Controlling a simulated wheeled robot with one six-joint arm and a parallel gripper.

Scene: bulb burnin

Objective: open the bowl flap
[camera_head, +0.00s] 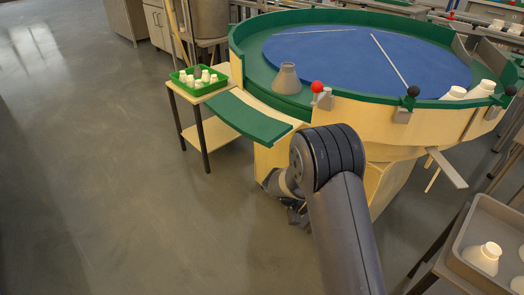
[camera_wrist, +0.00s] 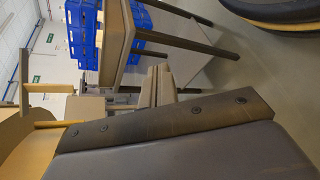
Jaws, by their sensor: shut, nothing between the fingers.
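The bowl (camera_head: 365,112) is a large round pale-wood drum with a green inner rim and a blue disc inside. A red knob (camera_head: 317,87) on a grey bracket sits on its near rim, and a black knob (camera_head: 413,91) on a similar bracket is farther right. I cannot tell which part is the flap. A green chute (camera_head: 250,118) slopes out at the bowl's left. My gripper (camera_wrist: 163,76) is shut and empty in the wrist view, its two fingers side by side. In the head view my arm mostly hides it, low in front of the bowl.
A green tray (camera_head: 200,82) of white bottles stands on a small table left of the chute. A grey flask (camera_head: 287,78) stands inside the bowl. A grey tray (camera_head: 492,235) with white flasks is at lower right. The floor at left is clear.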

